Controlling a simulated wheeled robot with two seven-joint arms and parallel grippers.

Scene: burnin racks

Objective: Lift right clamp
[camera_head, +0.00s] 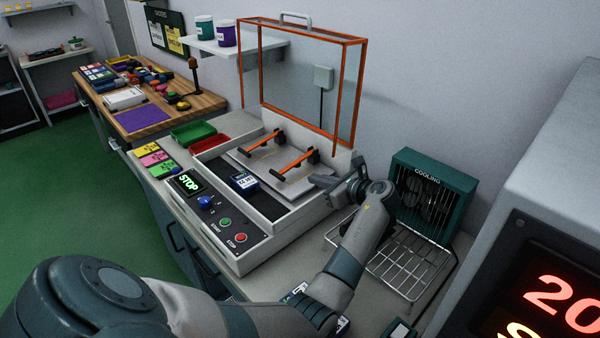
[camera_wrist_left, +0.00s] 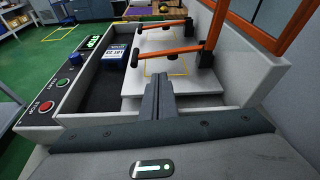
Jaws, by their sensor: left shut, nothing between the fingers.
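The right clamp (camera_head: 295,163) is an orange bar with dark ends, lying low and nearly level over the pale plate of the test machine. It is the nearer orange bar in the left wrist view (camera_wrist_left: 172,50). The left clamp (camera_head: 264,143) is a like bar beside it, farther away in the left wrist view (camera_wrist_left: 157,24). My left gripper (camera_head: 322,181) is at the machine's right side, close to the right clamp but apart from it. In the left wrist view its fingers (camera_wrist_left: 158,95) are together and empty, pointing toward the clamp. My right gripper is out of view.
The orange-framed clear cover (camera_head: 300,22) stands raised behind the clamps. A dark blue labelled device (camera_head: 243,181) sits in the machine's black channel. A green cooling unit (camera_head: 432,200) with a wire rack (camera_head: 410,262) is right of my arm. A grey cabinet with red digits (camera_head: 560,150) is far right.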

